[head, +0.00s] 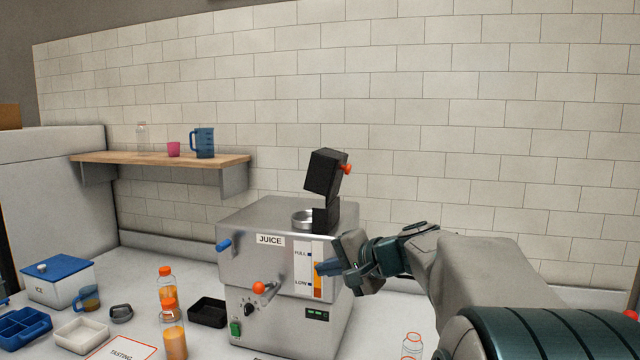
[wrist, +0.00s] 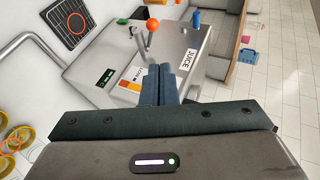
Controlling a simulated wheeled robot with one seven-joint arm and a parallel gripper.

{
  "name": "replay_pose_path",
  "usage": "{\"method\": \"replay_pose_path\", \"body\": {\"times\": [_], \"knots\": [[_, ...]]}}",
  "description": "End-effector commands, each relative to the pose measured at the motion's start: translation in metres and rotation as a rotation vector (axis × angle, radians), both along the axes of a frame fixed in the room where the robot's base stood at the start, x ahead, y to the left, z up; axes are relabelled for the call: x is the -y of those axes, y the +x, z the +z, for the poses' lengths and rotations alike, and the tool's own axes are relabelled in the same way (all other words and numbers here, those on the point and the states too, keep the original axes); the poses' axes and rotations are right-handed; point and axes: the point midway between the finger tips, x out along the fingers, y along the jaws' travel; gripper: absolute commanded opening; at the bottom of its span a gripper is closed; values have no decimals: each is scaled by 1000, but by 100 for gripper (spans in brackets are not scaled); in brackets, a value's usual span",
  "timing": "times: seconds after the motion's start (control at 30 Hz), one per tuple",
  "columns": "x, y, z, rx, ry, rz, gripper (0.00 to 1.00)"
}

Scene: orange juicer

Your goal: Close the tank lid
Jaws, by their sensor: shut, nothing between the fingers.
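The steel juicer (head: 235,275) stands on the counter, with a JUICE label and a FULL/LOW level strip on its front. On top, a black block (head: 323,172) with an orange knob is tilted up on a black post beside a round steel opening (head: 304,219). This raised block looks like the lid, but I cannot be sure. A blue handle (head: 223,245) sticks out at the juicer's left. My gripper (head: 326,268) is shut and empty by the level strip. In the wrist view its closed fingers (wrist: 166,72) lie over the juicer front near the label; the raised block is not visible there.
An orange-ball lever (head: 259,288) sticks out from the juicer front. Orange-capped bottles (head: 174,335) and a black tray (head: 208,311) stand to its left. Another bottle (head: 412,345) stands below my arm. A wooden shelf (head: 160,158) holds a blue jug. The space above the juicer is clear.

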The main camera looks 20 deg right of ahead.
Motion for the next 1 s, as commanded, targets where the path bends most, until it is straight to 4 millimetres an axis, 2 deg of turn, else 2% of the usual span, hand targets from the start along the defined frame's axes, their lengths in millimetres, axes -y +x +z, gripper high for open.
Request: {"method": "replay_pose_path", "body": {"times": [0.03,0.1,0.2,0.3,0.43,0.53,0.67,0.77,1.0], "knots": [[26,18,15,51,66,-59,0],[58,38,38,128,156,-129,0],[106,57,69,239,266,-219,0],[148,68,92,334,352,-291,0],[186,72,113,423,423,-353,0],[200,73,121,457,450,-374,0],[204,81,125,469,460,-381,0],[200,94,129,468,461,-379,0],[188,144,138,467,461,-377,0]]}}
